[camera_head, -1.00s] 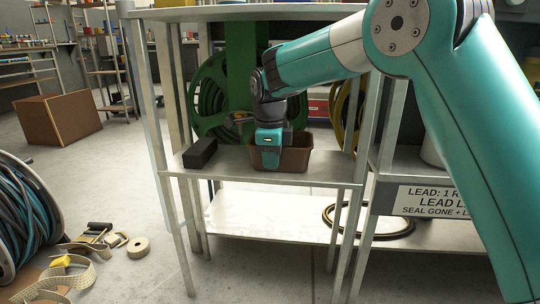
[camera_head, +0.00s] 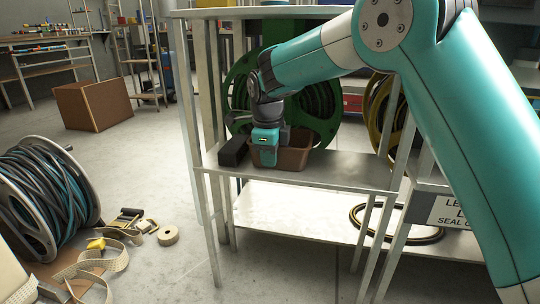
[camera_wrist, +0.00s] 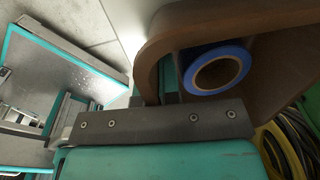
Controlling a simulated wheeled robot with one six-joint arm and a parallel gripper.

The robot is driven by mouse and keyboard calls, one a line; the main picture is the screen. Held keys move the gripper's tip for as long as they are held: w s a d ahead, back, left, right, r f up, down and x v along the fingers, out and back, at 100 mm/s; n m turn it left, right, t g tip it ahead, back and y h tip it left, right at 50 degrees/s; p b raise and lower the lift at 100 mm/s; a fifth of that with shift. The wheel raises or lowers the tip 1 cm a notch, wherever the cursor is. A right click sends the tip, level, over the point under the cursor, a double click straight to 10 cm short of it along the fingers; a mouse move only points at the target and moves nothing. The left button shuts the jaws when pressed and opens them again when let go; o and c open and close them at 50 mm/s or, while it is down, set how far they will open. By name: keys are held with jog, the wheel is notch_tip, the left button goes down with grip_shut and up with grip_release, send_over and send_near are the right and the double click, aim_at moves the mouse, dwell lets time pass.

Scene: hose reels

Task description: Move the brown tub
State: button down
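The brown tub (camera_head: 292,158) is at the middle shelf of the metal rack, just right of a black block (camera_head: 233,151). I cannot tell whether its base touches the shelf. My gripper (camera_head: 266,150) points down at the tub's left front side and hides part of it. In the wrist view, the tub (camera_wrist: 278,88) shows its curved brown rim and a blue roll (camera_wrist: 216,70) inside. The tub's wall runs in between my gripper's fingers (camera_wrist: 157,90), which look closed on it. The fingertips are partly hidden by the gripper's dark bracket.
Rack posts (camera_head: 203,150) stand close left of the block. A green hose reel (camera_head: 300,95) is behind the tub. The shelf (camera_head: 340,172) is bare right of the tub. A hose reel (camera_head: 45,205), straps and a tape roll (camera_head: 168,235) lie on the floor at left.

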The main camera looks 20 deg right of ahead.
jog(key=shift+a, duration=0.1)
jog(key=c, duration=1.2)
grip_release()
jog(key=shift+c, duration=0.2)
jog(key=shift+r, duration=0.1)
notch_tip(320, 180, up, 7)
jog(key=p, duration=0.4)
jog(key=shift+s+a, duration=0.2)
jog(key=shift+s, duration=0.15)
jog(key=shift+r, duration=0.15)
